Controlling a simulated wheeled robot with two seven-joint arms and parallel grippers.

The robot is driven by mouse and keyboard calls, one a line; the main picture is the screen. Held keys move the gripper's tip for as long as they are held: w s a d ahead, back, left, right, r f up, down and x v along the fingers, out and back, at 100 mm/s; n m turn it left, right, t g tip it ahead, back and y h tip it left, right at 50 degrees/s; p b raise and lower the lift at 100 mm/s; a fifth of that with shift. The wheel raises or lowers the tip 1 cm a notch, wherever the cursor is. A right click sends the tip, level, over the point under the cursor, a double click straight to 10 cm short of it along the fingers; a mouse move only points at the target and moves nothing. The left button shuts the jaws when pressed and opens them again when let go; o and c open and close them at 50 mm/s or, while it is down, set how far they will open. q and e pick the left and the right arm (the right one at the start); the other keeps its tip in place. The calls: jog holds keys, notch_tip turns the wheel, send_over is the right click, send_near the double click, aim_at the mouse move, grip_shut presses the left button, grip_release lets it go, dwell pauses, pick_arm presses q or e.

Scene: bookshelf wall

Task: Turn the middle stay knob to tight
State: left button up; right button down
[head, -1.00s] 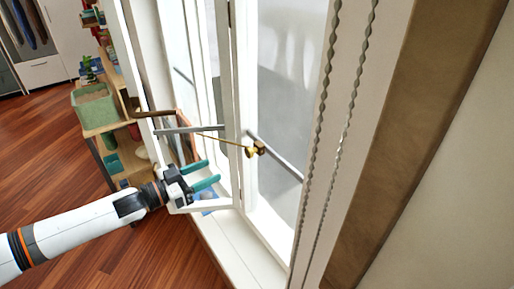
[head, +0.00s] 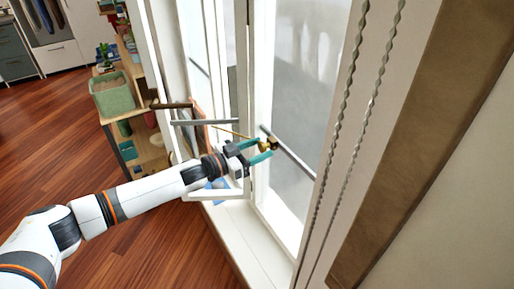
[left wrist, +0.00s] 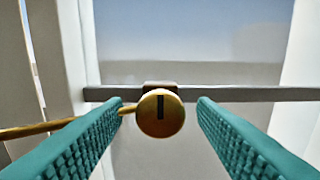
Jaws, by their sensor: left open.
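The brass stay knob (left wrist: 160,113) sits between the two teal fingers of my left gripper in the left wrist view. Its round face carries a dark upright mark. The fingers are open, with a gap on each side of the knob. In the head view the knob (head: 263,146) shows beside the fingertips of my left gripper (head: 256,152). A thin brass stay rod (left wrist: 40,129) runs left from the knob and passes by the left finger. The knob is mounted on a grey horizontal bar (left wrist: 240,94). My right gripper is not in view.
White window frames (head: 262,90) stand around the knob, with an open pane to the left. Two beaded chains (head: 374,100) hang at the right. A shelf unit with a green bin (head: 113,96) stands at the left. The wooden floor (head: 60,130) is clear.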

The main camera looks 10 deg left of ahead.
pick_arm(q)
jog(key=c, duration=1)
jog(key=shift+o, duration=0.2)
jog(key=shift+m, duration=0.3)
jog(key=m, duration=0.3)
jog(key=shift+m+b, duration=0.3)
jog(key=shift+m, duration=0.1)
jog(key=m, duration=0.4)
jog(key=shift+b, duration=0.35)
jog(key=m+b, duration=0.1)
jog(key=m, duration=0.4)
jog(key=shift+f, duration=0.1)
jog(key=m+b, duration=0.1)
jog(key=m, duration=0.3)
jog(key=shift+m, duration=0.4)
